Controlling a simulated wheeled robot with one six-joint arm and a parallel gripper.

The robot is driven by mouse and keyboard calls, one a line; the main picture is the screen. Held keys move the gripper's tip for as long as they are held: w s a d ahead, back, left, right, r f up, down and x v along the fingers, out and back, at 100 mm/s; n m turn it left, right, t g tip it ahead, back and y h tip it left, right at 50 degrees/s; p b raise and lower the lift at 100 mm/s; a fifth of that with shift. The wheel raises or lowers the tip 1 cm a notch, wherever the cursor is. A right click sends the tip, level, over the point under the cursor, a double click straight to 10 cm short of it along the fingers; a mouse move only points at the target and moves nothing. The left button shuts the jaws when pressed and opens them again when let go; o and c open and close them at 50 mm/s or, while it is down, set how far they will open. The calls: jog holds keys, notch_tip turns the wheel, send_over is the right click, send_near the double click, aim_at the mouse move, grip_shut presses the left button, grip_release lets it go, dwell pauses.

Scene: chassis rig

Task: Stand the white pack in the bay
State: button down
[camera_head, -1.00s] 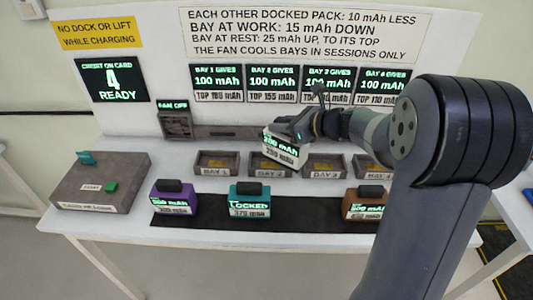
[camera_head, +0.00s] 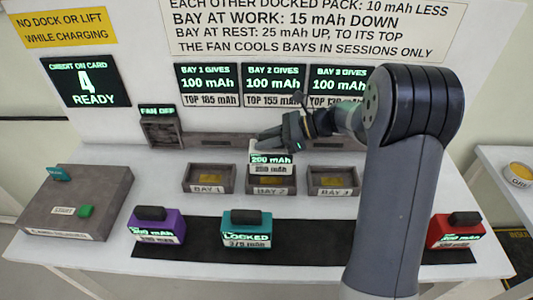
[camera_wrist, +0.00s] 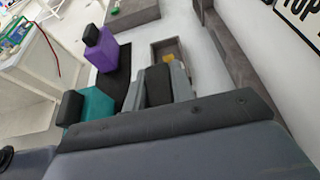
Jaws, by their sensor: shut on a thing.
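The white pack (camera_head: 271,162) has a lit face reading 200 mAh and hangs upright in my gripper (camera_head: 284,136). My gripper is shut on its dark top handle, which shows between the fingers in the wrist view (camera_wrist: 158,88). The pack overlaps the back part of BAY 2 (camera_head: 270,191) in the head view. A yellow patch on that bay's floor still shows below the pack, so the pack appears held above the floor. Whether it touches the bay's walls I cannot tell. The white body is mostly hidden in the wrist view.
BAY 1 (camera_head: 208,189) and BAY 3 (camera_head: 332,192) are empty. A purple pack (camera_head: 156,225), a teal pack (camera_head: 247,229) reading LOCKED and a red pack (camera_head: 456,231) stand on the black strip. The card reader (camera_head: 100,190) is at left. The sign reads FAN OFF (camera_head: 158,111).

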aim_at(267, 151)
jog(key=shift+f, duration=2.15)
jog(key=shift+f, duration=0.15)
jog(key=c, duration=1.2)
grip_release()
jog(key=shift+d+r, duration=0.2)
jog(key=b+v, duration=0.1)
jog(key=v, duration=1)
jog(key=shift+d, duration=0.3)
